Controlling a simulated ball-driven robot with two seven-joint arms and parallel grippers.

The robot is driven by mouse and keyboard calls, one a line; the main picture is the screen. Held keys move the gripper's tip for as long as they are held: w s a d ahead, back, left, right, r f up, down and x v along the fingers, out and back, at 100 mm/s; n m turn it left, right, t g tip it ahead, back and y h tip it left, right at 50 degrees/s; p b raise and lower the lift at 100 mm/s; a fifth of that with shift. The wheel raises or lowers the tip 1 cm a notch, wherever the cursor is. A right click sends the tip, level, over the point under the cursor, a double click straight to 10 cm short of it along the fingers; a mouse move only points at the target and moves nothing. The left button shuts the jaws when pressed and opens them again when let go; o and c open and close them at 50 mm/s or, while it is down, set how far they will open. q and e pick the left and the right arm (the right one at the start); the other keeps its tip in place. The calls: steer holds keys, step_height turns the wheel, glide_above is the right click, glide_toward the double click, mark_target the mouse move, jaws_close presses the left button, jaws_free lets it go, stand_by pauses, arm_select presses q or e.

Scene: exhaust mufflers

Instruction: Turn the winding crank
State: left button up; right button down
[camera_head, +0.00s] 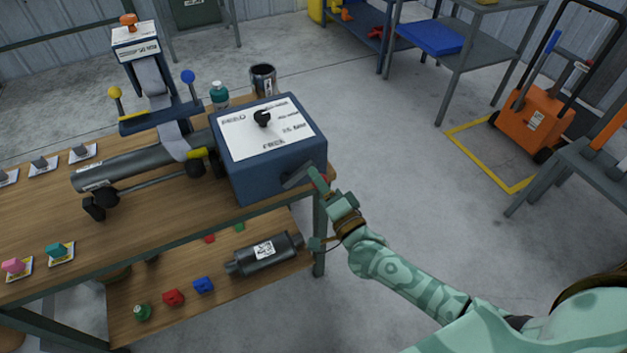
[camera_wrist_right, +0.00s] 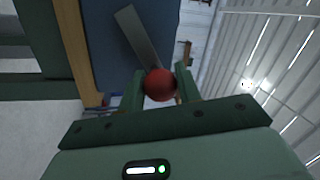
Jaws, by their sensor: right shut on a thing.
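The winding crank (camera_head: 297,178) is a dark flat arm on the right side of a blue box (camera_head: 262,176) with a white top panel. In the right wrist view the crank arm (camera_wrist_right: 138,38) slants across the blue side of the box. A round red knob (camera_wrist_right: 159,85) sits at the arm's near end, between the fingers. My right gripper (camera_head: 320,182) reaches the crank from the lower right. It also shows in the right wrist view (camera_wrist_right: 160,88), shut on the red knob. In the head view the knob is mostly hidden by the fingers. My left gripper is not in view.
The box stands at the right end of a wooden bench (camera_head: 150,222), beside a long grey tube (camera_head: 135,165). A muffler (camera_head: 264,255) lies on the lower shelf. An orange cart (camera_head: 535,118) stands farther right.

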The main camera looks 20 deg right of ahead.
steer(key=f+m, duration=0.1)
steer(key=f+m+h+b, duration=0.1)
steer(key=m, duration=0.1)
steer(key=shift+d, duration=0.35)
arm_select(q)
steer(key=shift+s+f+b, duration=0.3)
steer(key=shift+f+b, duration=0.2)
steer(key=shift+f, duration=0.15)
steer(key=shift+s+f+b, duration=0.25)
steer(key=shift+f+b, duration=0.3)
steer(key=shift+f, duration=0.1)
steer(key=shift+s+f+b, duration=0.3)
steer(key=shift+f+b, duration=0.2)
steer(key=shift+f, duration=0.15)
arm_select(e)
steer(key=shift+f+m+h, duration=0.4)
steer(key=shift+f+m, duration=0.2)
steer(key=shift+m, duration=0.85)
steer(key=shift+f+m+h, duration=0.4)
steer(key=shift+f+m, duration=0.2)
steer(key=shift+m, duration=0.9)
steer(key=shift+f+m+h, duration=0.4)
steer(key=shift+f+m, duration=0.2)
steer(key=shift+m, duration=0.85)
steer(key=shift+a, duration=0.1)
steer(key=c, duration=1)
jaws_free()
